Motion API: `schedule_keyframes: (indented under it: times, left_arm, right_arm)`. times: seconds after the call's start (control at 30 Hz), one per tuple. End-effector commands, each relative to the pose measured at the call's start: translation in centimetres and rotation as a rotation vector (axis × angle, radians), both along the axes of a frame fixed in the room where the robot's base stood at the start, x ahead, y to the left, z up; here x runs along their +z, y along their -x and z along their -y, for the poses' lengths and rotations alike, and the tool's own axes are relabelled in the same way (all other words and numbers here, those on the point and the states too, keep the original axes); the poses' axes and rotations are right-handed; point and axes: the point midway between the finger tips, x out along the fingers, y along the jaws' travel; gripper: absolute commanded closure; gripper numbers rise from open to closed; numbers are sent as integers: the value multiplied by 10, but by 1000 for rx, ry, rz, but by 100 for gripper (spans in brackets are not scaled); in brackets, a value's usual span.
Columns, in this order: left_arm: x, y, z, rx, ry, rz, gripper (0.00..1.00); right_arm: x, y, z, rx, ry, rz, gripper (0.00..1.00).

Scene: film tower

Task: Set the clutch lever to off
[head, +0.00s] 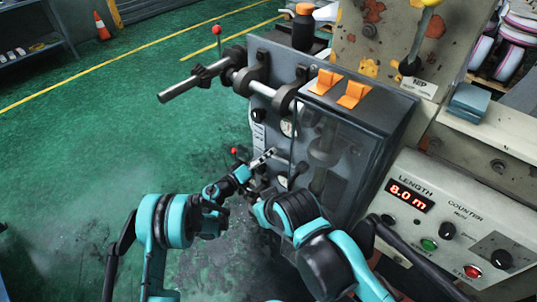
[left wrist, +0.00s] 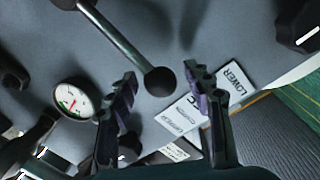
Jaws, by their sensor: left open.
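In the left wrist view a steel lever (left wrist: 120,40) with a black ball knob (left wrist: 160,80) runs down from the upper left across a grey panel. A tilted white label (left wrist: 232,84) beside it reads "LOWER"; its other words are partly hidden, so I cannot confirm that this is the clutch lever. My left gripper (left wrist: 166,78) is open, its fingers on either side of the knob in the picture; contact is not visible. In the head view my left gripper (head: 256,180) is low at the machine's front, partly hidden. My right gripper cannot be made out behind its arm.
A pressure gauge (left wrist: 75,100) sits left of my fingers in the wrist view. In the head view a shaft (head: 190,84), orange switches (head: 353,94) and a control panel (head: 460,215) reading 8.0 m surround the work area. Green floor (head: 130,130) at left is clear.

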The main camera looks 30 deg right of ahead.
Motion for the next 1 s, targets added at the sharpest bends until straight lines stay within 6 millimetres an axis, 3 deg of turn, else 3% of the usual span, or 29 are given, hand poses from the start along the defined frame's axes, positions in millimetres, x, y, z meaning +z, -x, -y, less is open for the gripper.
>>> schedule_keyframes:
  times: [0.3,0.5,1.0]
  left_arm:
    - [-4,18,-66,4,-1,0,49]
    - [-6,27,-96,3,-1,1,49]
    - [-7,31,-106,1,0,0,49]
  right_arm:
    - [0,0,0,0,0,0,100]
    - [0,0,0,0,0,0,100]
    - [0,0,0,0,0,0,100]
